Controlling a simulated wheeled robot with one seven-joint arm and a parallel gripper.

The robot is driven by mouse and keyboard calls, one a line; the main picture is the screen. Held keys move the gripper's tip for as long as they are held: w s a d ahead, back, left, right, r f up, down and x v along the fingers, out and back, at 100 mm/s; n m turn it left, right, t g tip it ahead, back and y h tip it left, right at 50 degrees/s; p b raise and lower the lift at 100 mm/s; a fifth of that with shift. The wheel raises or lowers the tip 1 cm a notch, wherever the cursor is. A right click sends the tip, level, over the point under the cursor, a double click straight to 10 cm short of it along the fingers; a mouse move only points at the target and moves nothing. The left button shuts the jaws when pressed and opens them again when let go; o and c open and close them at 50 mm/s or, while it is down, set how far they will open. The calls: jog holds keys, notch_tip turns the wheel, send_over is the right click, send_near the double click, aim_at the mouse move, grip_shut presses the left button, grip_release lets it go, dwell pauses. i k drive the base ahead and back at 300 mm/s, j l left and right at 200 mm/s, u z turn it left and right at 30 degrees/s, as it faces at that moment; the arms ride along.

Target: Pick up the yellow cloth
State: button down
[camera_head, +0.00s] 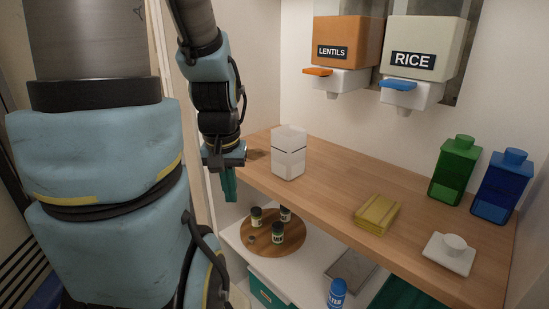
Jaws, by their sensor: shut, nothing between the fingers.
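The yellow cloth (377,214) lies folded on the wooden counter, near its front edge and right of the middle. My gripper (229,186) hangs at the left end of the counter, pointing down, with its teal fingers together and nothing seen between them. It is well to the left of the cloth and apart from it, with the clear container between them.
A clear and white container (289,152) stands on the wooden counter (330,176). A green jug (455,170), a blue jug (500,187) and a white lid (449,253) are to the right. Lentils (346,41) and rice (416,48) dispensers hang above. A round board (262,240) holds jars below.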

aim_at(376, 214)
jog(key=i+j+z, duration=0.25)
jog(key=j+z, duration=0.3)
jog(key=i+j+z, duration=0.1)
jog(key=j+z, duration=0.15)
